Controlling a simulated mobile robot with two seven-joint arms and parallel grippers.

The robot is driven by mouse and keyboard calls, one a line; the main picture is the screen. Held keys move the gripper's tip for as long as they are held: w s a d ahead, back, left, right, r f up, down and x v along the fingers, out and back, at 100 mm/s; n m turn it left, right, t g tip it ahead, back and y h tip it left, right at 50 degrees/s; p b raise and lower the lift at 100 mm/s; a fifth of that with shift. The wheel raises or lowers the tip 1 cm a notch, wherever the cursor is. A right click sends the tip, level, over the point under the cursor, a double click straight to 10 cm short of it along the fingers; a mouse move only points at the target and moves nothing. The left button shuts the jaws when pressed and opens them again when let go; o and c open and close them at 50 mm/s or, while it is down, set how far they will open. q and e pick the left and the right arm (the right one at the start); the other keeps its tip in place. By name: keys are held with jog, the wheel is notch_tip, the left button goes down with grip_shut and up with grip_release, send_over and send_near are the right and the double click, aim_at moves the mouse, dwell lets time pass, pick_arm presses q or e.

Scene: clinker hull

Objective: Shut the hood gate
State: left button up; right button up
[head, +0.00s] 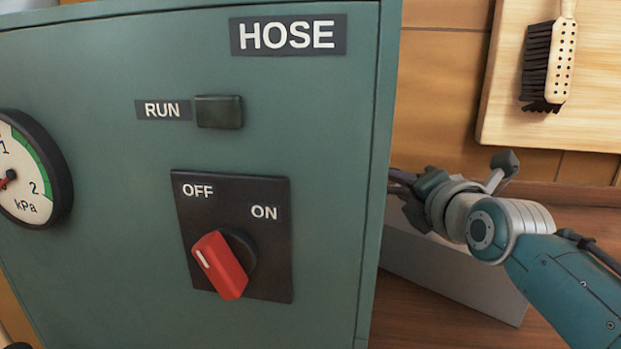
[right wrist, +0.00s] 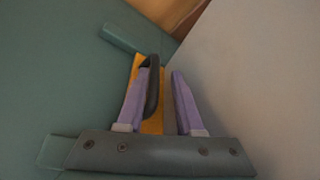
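A green cabinet (head: 110,270) labelled HOSE fills the left and middle of the head view. In the right wrist view a dark loop-shaped handle (right wrist: 152,88) stands in front of a yellow strip (right wrist: 168,100); it may belong to the hood gate, but I cannot be sure. My right gripper (right wrist: 163,70) has its two purple fingers apart around the handle, which is close to the left finger, with a gap to the right one. In the head view my right gripper (head: 402,186) is partly hidden behind the cabinet's right edge.
The cabinet front has a red knob (head: 221,265) pointing towards OFF, a dark RUN lamp (head: 219,112) and a kPa gauge (head: 30,170) cut by the frame. A grey box-like surface (head: 450,265) lies below my right arm. A brush (head: 550,60) hangs on a wooden board (head: 600,110).

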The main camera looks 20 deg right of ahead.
jog(key=shift+o, duration=0.6)
jog(key=shift+r, duration=0.1)
jog(key=shift+s+a+r, duration=0.1)
jog(key=shift+s+r, duration=0.05)
jog(key=shift+s, duration=0.05)
jog(key=p+v, duration=0.2)
jog(key=v, duration=0.6)
jog(key=shift+s+a+p, duration=0.2)
jog(key=shift+s+p, duration=0.1)
jog(key=shift+s, duration=0.45)
